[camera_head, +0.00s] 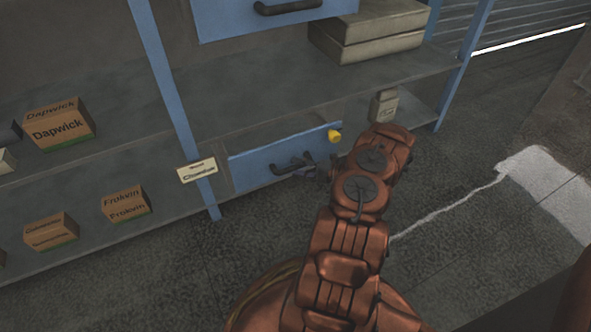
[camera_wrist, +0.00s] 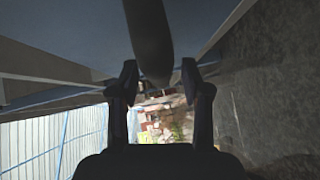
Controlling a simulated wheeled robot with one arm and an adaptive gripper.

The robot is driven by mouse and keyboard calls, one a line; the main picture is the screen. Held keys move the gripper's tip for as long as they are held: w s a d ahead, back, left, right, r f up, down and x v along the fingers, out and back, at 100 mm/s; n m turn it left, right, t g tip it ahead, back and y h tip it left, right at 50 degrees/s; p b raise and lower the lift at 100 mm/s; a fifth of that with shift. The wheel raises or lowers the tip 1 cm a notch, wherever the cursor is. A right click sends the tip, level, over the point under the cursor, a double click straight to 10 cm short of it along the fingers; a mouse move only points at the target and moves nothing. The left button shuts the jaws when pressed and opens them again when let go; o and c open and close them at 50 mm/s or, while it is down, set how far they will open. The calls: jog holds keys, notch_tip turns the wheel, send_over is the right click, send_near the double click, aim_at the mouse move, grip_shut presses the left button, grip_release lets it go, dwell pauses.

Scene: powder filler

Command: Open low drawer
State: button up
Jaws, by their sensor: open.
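The low drawer (camera_head: 252,167) has a blue front and sits under the lower shelf of the rack. Its front looks flush or nearly so with the rack; I cannot tell exactly. Its dark bar handle (camera_head: 285,168) runs across the front. My gripper (camera_head: 304,168) is at the right part of this handle, at the end of my copper-coloured arm. In the wrist view my gripper (camera_wrist: 158,75) has its two dark fingers apart, with the dark handle (camera_wrist: 149,40) running between them. I cannot tell whether the fingers touch it.
An upper blue drawer (camera_head: 270,14) is above. Boxes (camera_head: 59,127) stand on the left shelves, and flat boxes (camera_head: 370,35) lie on the right shelf. A blue post (camera_head: 172,90) with a label (camera_head: 197,171) stands left of the low drawer. The floor (camera_head: 470,240) to the right is clear.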

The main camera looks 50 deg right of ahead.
jog(key=shift+w+a, duration=0.25)
jog(key=shift+w, duration=0.35)
grip_shut()
dwell(0.3)
